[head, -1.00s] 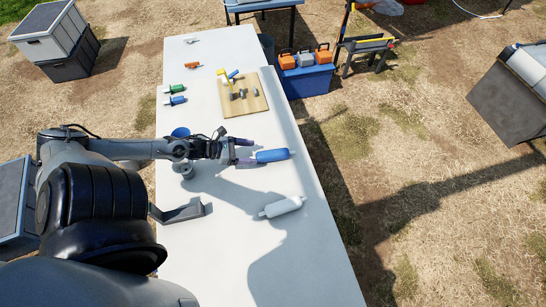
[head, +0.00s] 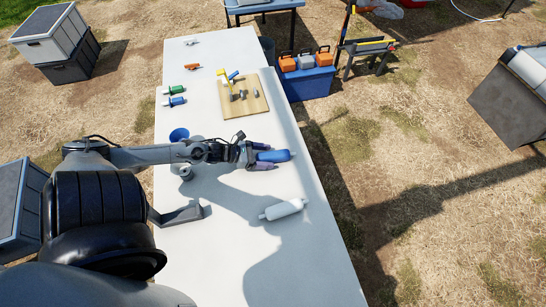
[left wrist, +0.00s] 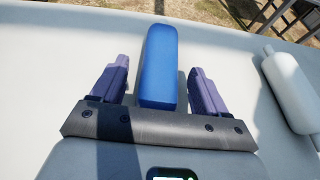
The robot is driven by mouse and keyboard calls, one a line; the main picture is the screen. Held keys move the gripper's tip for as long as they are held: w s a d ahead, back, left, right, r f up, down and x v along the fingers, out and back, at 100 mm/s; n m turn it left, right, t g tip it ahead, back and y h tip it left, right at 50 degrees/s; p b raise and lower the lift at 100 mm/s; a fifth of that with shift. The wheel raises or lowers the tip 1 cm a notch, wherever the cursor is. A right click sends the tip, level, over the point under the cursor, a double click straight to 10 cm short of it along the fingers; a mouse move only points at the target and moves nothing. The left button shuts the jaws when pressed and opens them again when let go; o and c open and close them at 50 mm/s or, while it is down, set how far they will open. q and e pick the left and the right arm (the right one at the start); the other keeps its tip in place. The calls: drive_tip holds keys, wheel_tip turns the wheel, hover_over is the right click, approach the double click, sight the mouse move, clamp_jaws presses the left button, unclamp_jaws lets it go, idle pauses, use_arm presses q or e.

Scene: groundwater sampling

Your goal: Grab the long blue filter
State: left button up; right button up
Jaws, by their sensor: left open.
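The long blue filter (head: 276,156) lies on the white table near its right edge. In the left wrist view the blue filter (left wrist: 158,68) extends between the two purple fingers. My left gripper (head: 263,156) is open around the near end of the filter, one finger on each side. In the left wrist view a gap shows between the filter and each finger of the gripper (left wrist: 160,85). My right gripper is not in view.
A white filter (head: 283,209) lies on the table (head: 240,250) nearer me; it also shows in the left wrist view (left wrist: 290,90). A blue funnel (head: 179,134), a grey bracket (head: 180,213) and a wooden board (head: 244,108) are also on the table.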

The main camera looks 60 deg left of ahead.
use_arm(q)
drive_tip(key=c, duration=1.1)
drive_tip(key=shift+r, duration=0.1)
